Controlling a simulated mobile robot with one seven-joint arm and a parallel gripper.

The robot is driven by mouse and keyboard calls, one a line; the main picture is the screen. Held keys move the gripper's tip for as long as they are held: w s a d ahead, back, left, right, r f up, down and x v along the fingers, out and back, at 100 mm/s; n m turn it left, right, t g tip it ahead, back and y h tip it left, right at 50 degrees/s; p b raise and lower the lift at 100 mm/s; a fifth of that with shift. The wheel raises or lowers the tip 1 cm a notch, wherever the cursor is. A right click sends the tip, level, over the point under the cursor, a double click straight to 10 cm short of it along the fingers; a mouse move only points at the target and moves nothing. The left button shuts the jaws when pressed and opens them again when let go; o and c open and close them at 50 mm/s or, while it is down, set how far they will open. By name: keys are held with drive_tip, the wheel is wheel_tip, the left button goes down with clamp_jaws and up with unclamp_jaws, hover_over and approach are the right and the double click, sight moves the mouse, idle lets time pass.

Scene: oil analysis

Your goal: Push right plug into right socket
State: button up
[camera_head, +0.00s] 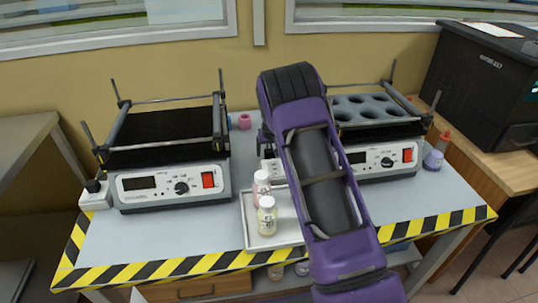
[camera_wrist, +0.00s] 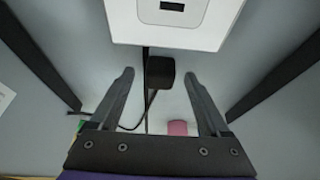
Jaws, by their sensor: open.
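In the wrist view, the black right plug (camera_wrist: 160,72) is between the fingertips of my gripper (camera_wrist: 159,76), with a gap on each side. My gripper is open and not touching it. A thin black cable trails from the plug. Just beyond the plug is the white right socket (camera_wrist: 205,28), with a dark slot in its face. The plug appears apart from the slot. In the head view, the white socket (camera_head: 270,171) shows partly beside my arm, which hides the plug and my fingertips.
Two shaker devices stand on the table, the left one (camera_head: 172,188) and the right one (camera_head: 375,163) partly behind my arm. A white tray (camera_head: 254,240) holds several capped bottles (camera_head: 266,216). Another white socket with a black plug (camera_head: 94,194) sits at the far left.

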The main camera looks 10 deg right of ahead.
sight(269, 151)
clamp_jaws()
wheel_tip(269, 151, up, 10)
drive_tip(key=p, duration=0.1)
idle(0.6)
drive_tip(key=shift+r, duration=0.1)
drive_tip(key=s+r+p, duration=0.1)
drive_tip(key=s+p, duration=0.5)
drive_tip(key=s, duration=0.4)
drive_tip(key=shift+r, duration=0.15)
